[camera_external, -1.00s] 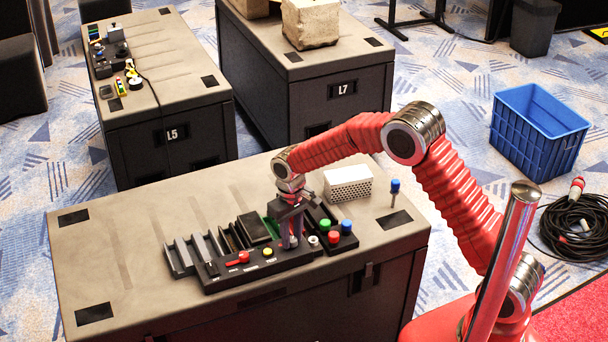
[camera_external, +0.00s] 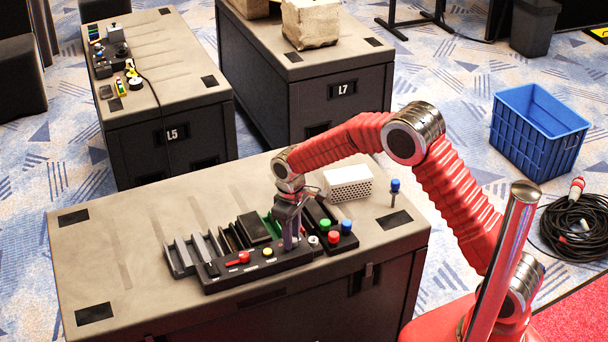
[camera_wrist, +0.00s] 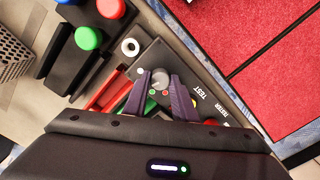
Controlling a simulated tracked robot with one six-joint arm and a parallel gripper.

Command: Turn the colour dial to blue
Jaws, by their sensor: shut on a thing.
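The colour dial is a small grey knob (camera_wrist: 160,78) on a black panel (camera_wrist: 200,98) marked TEST. In the wrist view it sits between the two purple fingers of my gripper (camera_wrist: 160,76), which are shut on it. Green and red dots show beside the knob on the near side, and a pale dot at its left. I cannot make out a blue mark or which way the dial points. In the external view my gripper (camera_external: 290,243) points straight down at the black panel (camera_external: 223,280), and its fingers hide the dial.
The panel also bears a red lever (camera_external: 238,258) and a yellow button (camera_external: 267,252). Green, red and blue buttons (camera_external: 346,226) stand close to the right. Metal rails (camera_external: 190,256) lie at the left. A white perforated box (camera_external: 348,183) stands behind. The case top's left part is clear.

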